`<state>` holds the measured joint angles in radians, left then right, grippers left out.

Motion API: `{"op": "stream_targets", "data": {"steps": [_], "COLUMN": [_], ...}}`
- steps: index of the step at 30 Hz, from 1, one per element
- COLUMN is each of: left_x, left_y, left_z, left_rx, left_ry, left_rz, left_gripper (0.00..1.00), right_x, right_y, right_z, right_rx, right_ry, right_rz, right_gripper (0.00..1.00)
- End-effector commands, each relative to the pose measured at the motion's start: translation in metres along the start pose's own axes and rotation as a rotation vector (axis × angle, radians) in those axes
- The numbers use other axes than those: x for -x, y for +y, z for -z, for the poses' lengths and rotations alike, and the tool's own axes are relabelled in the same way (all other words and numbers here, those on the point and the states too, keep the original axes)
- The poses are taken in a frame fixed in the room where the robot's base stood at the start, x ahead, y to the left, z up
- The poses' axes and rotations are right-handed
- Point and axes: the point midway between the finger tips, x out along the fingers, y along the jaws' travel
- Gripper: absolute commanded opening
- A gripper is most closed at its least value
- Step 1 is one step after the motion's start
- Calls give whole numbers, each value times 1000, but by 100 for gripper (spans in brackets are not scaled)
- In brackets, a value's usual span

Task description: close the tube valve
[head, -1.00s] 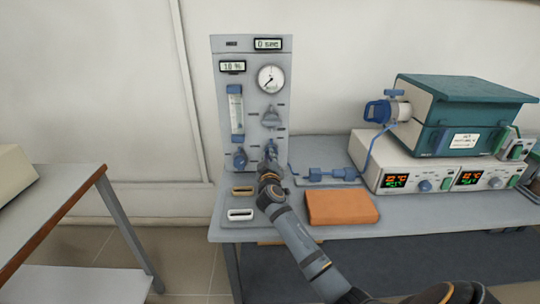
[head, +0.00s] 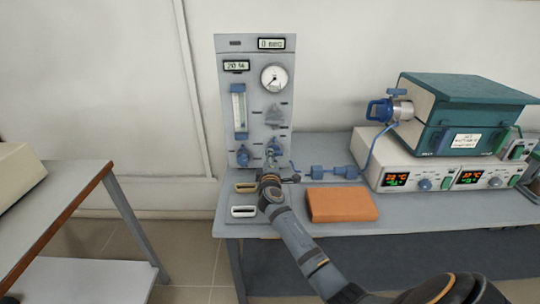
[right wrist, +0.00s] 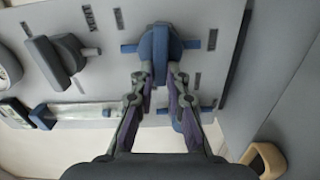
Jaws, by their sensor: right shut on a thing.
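The tube valve (right wrist: 160,42) is a blue valve low on the grey gas panel (head: 229,110). In the right wrist view its blue handle stands between my fingertips, with blue stubs on both sides of its body. My right gripper (right wrist: 160,85) is shut on this handle, one finger on each side. In the head view my right gripper (head: 272,165) reaches the lower panel and hides most of the valve. My left gripper is not in view.
A grey knob (right wrist: 48,60) and a flow meter (head: 239,110) sit close by on the panel. A blue knob (head: 243,156) is to the valve's left. An orange block (head: 341,204) and a furnace (head: 455,115) are to the right. Two small holders (head: 244,212) lie below.

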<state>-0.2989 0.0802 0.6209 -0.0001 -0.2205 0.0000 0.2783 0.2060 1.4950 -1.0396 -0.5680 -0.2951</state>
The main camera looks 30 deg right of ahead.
Motion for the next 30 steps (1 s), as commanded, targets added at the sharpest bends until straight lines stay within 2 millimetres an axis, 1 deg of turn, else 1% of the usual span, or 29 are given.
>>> {"op": "stream_targets", "data": {"steps": [9, 24, 25, 29, 30], "left_x": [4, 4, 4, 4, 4], "left_y": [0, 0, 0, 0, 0], "left_z": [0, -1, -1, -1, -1], "left_rx": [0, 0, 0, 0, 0], "left_ry": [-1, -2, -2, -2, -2], "left_rz": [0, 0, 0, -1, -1], "left_gripper": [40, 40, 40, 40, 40], "right_x": [0, 0, 0, 0, 0], "right_y": [-4, -4, -4, -4, -4], "right_z": [0, 0, 0, 0, 0], "right_rx": [93, 108, 108, 107, 106], "right_ry": [0, 0, 0, 0, 0], "right_rz": [4, 4, 4, 3, 3], "right_gripper": [0, 0, 18, 36, 37]}}
